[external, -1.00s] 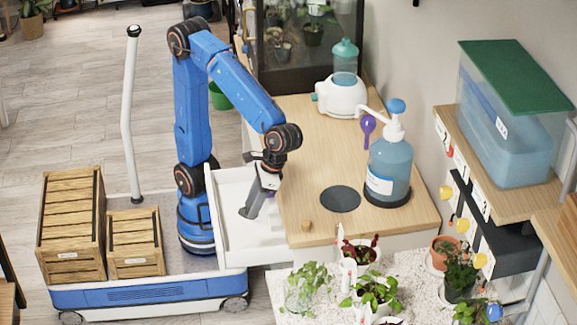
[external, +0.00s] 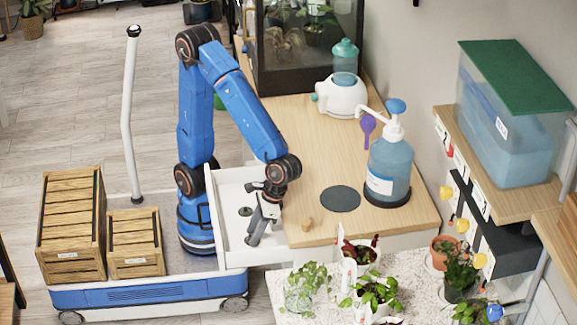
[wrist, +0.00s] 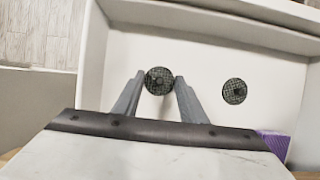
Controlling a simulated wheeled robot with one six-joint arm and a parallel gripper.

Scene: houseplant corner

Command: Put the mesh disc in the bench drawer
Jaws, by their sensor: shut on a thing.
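A dark round mesh disc (wrist: 159,80) sits between my gripper's fingertips in the wrist view. My gripper (wrist: 158,86) is shut on it and is inside the open white bench drawer (wrist: 200,58). In the external view my gripper (external: 256,236) points down into the drawer (external: 226,182), near its right side; the held disc is hard to make out there. A second dark mesh disc (wrist: 234,91) lies on the drawer floor to the right in the wrist view; it also shows in the external view (external: 245,211). Whether the held disc touches the floor is unclear.
A purple thing (wrist: 275,143) shows at the drawer's right in the wrist view. Potted plants stand in front.

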